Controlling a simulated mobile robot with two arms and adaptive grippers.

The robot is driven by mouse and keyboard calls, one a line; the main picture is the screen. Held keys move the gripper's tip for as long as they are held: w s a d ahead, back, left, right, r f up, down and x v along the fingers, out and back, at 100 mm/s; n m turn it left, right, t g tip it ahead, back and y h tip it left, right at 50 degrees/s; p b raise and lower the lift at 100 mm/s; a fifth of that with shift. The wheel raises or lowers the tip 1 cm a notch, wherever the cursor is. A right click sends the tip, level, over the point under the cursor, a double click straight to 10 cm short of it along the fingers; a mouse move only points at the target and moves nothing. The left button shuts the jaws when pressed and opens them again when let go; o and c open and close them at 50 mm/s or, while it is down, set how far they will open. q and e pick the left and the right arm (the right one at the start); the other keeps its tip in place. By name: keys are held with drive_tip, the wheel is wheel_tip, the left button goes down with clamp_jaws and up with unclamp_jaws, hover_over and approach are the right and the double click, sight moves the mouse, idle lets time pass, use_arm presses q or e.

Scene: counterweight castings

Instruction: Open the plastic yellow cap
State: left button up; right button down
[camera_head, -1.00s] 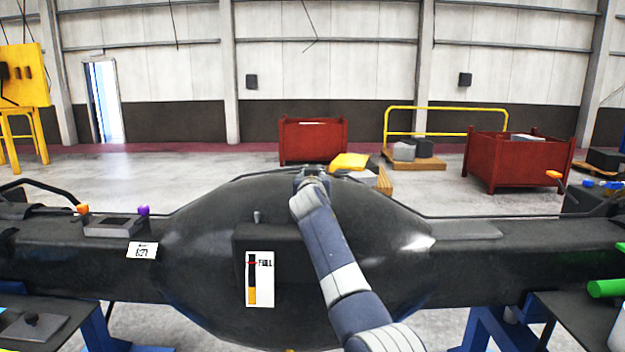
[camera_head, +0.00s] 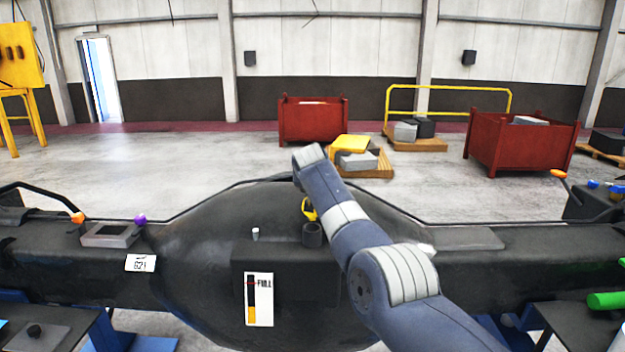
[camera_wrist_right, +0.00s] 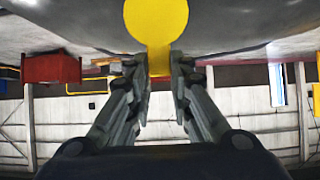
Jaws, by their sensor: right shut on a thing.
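In the right wrist view the cap is a yellow disc (camera_wrist_right: 157,20) with a narrow tab. My right gripper (camera_wrist_right: 159,72) is shut on that tab. In the head view my right forearm covers the gripper. Whether the cap stays hinged to the neck cannot be told. My left gripper is not in view.
A small white-topped peg (camera_head: 255,234) and a FULL gauge label (camera_head: 258,299) are on the tank. Red bins (camera_head: 312,120) and pallets stand on the floor behind.

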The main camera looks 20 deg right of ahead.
drive_tip(key=shift+w+d+r, duration=0.15)
drive_tip(key=shift+w+r, duration=0.05)
drive_tip(key=shift+r, duration=0.5)
drive_tip(key=c, duration=1.4)
unclamp_jaws()
drive_tip(key=shift+c, duration=0.2)
drive_tip(key=shift+f, duration=0.25)
drive_tip(key=shift+f, duration=0.15)
drive_tip(key=shift+s, duration=0.1)
drive_tip(key=v, duration=1.2)
